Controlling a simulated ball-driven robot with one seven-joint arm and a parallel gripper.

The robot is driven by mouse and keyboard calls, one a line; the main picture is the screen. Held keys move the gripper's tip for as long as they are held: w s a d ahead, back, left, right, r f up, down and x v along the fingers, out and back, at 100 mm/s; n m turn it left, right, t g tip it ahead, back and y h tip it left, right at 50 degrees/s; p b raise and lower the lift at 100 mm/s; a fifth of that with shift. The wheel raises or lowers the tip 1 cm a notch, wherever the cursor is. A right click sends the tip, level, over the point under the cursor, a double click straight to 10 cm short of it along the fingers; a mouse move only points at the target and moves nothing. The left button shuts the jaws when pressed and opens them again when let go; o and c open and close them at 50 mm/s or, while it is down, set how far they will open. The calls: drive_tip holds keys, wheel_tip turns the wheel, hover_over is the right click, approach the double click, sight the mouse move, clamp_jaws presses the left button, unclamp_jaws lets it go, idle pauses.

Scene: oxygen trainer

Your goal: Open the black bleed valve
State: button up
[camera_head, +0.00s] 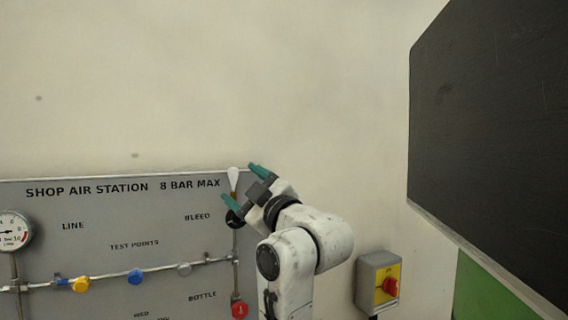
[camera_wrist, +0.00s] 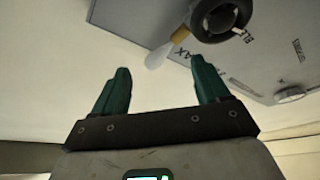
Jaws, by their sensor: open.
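The black bleed valve (camera_head: 233,219) is a round black knob at the right end of the grey panel, beside the printed word BLEED. In the wrist view the black knob (camera_wrist: 218,16) is at the top, right of centre, cut by the frame edge. A white cone-shaped nozzle (camera_wrist: 158,56) on a brass stem sticks out beside it; it also shows above the knob in the head view (camera_head: 233,177). My gripper (camera_head: 243,184) has two teal fingers, spread apart and empty, close to the knob and nozzle. In the wrist view the open fingers (camera_wrist: 160,80) point toward the panel, with the knob beyond them.
The grey panel (camera_head: 120,215) carries a gauge (camera_head: 14,231), a yellow knob (camera_head: 81,284), a blue knob (camera_head: 135,276), a grey knob (camera_head: 184,268) and a red knob (camera_head: 239,310). A switch box (camera_head: 366,287) and a dark board (camera_head: 490,130) are at right.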

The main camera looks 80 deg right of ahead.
drive_tip(key=s+a+r+b, duration=0.5)
drive_tip(key=s+b, duration=0.4)
drive_tip(key=b, duration=0.2)
drive_tip(key=shift+a+r, duration=0.4)
drive_tip(key=shift+r, duration=0.3)
drive_tip(key=shift+s, duration=0.1)
drive_tip(key=shift+f, duration=0.1)
